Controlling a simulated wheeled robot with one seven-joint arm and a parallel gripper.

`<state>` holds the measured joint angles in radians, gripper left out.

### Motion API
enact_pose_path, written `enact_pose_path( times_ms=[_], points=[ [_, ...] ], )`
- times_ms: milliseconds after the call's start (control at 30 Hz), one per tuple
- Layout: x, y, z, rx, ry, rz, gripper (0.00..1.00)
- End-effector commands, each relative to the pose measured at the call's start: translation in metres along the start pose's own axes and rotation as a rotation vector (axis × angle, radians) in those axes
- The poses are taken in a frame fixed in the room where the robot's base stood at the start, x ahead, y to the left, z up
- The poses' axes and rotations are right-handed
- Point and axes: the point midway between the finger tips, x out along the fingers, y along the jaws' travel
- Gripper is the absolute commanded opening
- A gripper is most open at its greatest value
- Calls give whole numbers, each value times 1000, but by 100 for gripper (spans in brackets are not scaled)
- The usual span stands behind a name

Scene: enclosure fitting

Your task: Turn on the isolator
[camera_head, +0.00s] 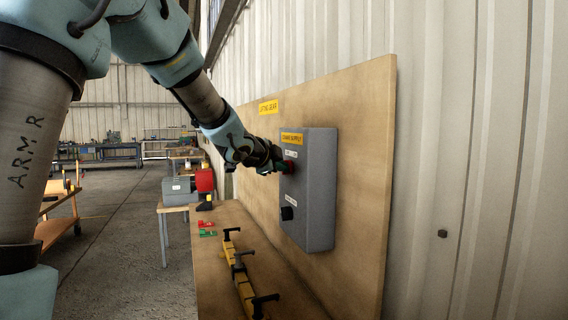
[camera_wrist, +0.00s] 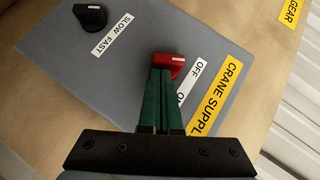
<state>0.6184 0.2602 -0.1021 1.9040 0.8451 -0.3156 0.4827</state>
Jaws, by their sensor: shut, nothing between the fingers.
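The isolator is a red rotary knob (camera_wrist: 168,62) on a grey enclosure (camera_head: 318,190) labelled as the crane supply. In the wrist view its white mark lies beside an OFF/ON label (camera_wrist: 190,80), partly hidden by my fingers; I cannot tell for sure which word the mark points to. A black SLOW/FAST knob (camera_wrist: 89,17) sits on the same face, lower in the head view (camera_head: 287,213).
The enclosure is mounted on a wooden board (camera_head: 365,150) against a corrugated wall. A bench (camera_head: 215,270) below holds a yellow bar with black clamps (camera_head: 240,275) and small red and green items (camera_head: 207,228). A grey and red machine (camera_head: 190,187) stands behind.

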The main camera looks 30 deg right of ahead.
Motion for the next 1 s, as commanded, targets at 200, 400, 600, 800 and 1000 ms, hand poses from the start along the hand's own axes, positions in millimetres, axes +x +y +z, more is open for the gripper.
enact_pose_path(
  times_ms=[200,400,600,800,1000],
  points=[
    [0,0,0,0,0,0,0],
    [1,2,1,5,0,-5,0],
    [2,6,1,28,1,-28,0],
    [1,4,1,40,1,-40,0],
    [2,6,1,54,1,-54,0]
  ],
)
